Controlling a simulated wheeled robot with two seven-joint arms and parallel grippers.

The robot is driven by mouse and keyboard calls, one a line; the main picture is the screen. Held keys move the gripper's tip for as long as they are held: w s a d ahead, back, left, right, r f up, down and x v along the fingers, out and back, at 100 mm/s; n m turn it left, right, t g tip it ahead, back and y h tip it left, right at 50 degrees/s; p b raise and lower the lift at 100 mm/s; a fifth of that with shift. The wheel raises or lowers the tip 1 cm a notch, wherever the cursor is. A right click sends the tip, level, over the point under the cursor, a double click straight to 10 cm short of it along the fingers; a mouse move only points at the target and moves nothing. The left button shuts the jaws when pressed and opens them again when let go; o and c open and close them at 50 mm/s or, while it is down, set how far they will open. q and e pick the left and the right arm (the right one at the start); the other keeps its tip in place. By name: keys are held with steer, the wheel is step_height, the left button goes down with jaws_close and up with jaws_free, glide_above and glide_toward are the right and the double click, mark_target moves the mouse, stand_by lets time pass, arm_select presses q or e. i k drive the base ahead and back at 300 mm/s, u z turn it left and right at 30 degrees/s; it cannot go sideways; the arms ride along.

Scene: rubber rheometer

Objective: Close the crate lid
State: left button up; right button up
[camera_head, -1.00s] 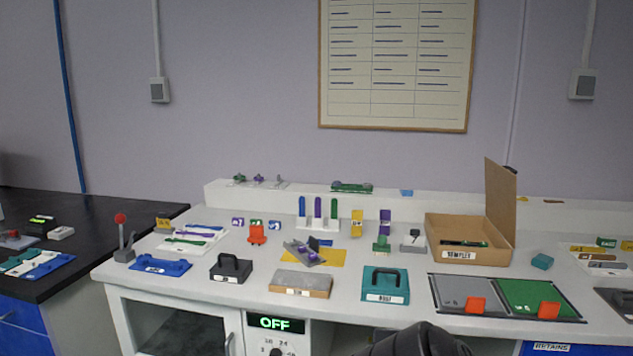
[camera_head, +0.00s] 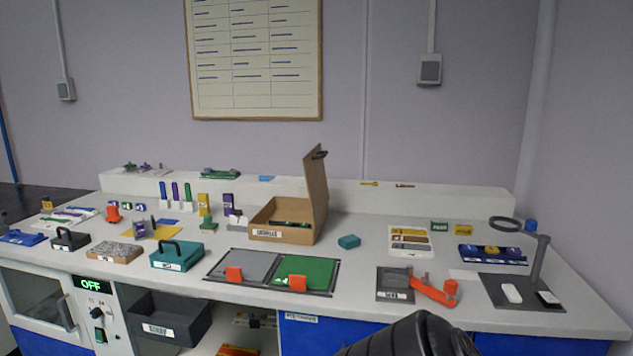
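The brown crate (camera_head: 270,234) stands on the white bench, right of the middle of its left half, with a printed label on its front. Its lid (camera_head: 317,188) is open and stands nearly upright along the crate's right side, with a dark handle (camera_head: 319,154) near its top edge. Neither of my grippers is in view. A black rounded part of my own body shows at the bottom edge, well short of the crate.
A grey and green mat (camera_head: 310,274) with orange blocks lies in front. Teal (camera_head: 177,256) and black (camera_head: 70,240) handled boxes stand to the left. A ring stand (camera_head: 540,262) is at the right.

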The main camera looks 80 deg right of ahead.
mark_target(314, 164)
steer(key=z, duration=2.8)
steer(key=i, duration=0.5)
steer(key=z, duration=1.15)
steer(key=k, duration=0.2)
